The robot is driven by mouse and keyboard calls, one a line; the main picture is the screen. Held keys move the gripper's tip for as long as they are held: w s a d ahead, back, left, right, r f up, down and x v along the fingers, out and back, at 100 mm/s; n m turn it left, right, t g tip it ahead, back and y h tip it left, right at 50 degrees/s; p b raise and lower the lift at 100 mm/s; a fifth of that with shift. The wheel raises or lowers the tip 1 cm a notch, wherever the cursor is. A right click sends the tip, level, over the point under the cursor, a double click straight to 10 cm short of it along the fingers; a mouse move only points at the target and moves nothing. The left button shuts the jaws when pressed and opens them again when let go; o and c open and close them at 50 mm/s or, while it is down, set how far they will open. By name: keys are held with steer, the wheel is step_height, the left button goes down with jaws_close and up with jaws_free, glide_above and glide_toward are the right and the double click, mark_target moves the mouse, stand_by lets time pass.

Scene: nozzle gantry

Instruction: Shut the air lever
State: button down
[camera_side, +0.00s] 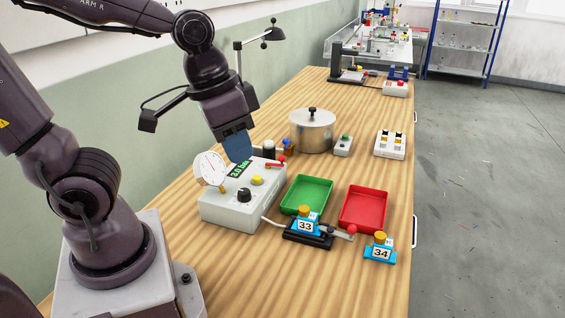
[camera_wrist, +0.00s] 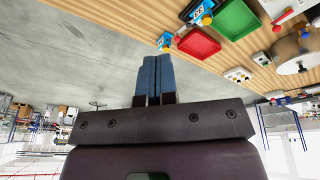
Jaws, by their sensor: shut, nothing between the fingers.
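The white control box (camera_side: 243,200) stands on the bench with a round gauge (camera_side: 210,170), a green display, a black knob and a yellow button. A red lever (camera_side: 275,163) lies at its back right corner, the likely air lever; its exact angle is hard to tell. My gripper (camera_side: 240,157) is shut and empty, its blue fingers above the back of the box, left of the red lever. It also shows in the wrist view (camera_wrist: 154,62), where the fingers are together and point away from the box.
A black clamp with a red-knobbed handle (camera_side: 351,230) holds block 33 (camera_side: 305,224). Block 34 (camera_side: 380,250) stands at the front right. A green tray (camera_side: 322,181), red tray (camera_side: 384,194), metal pot (camera_side: 312,146) and switch box (camera_side: 390,156) are nearby. A lamp rises behind.

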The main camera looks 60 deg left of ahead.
steer(key=w+a+f+n+g+y, duration=0.1)
steer(key=w+a+f, duration=0.25)
steer(key=f, duration=0.35)
steer(key=w+a+f+n+g+y, duration=0.1)
steer(key=w+a+f, duration=0.25)
steer(key=f, duration=0.45)
steer(key=w+a+t+y, duration=0.4)
steer(key=w+a, duration=0.3)
steer(key=a, duration=0.1)
steer(key=shift+w+a+r+m+y, duration=0.25)
steer(key=shift+a+m+y, duration=0.05)
steer(key=shift+a+y, duration=0.1)
steer(key=w+a+f, duration=0.4)
steer(key=a+f, duration=0.3)
steer(key=a, duration=0.1)
steer(key=shift+w+a, duration=0.15)
steer(key=shift+a, duration=0.2)
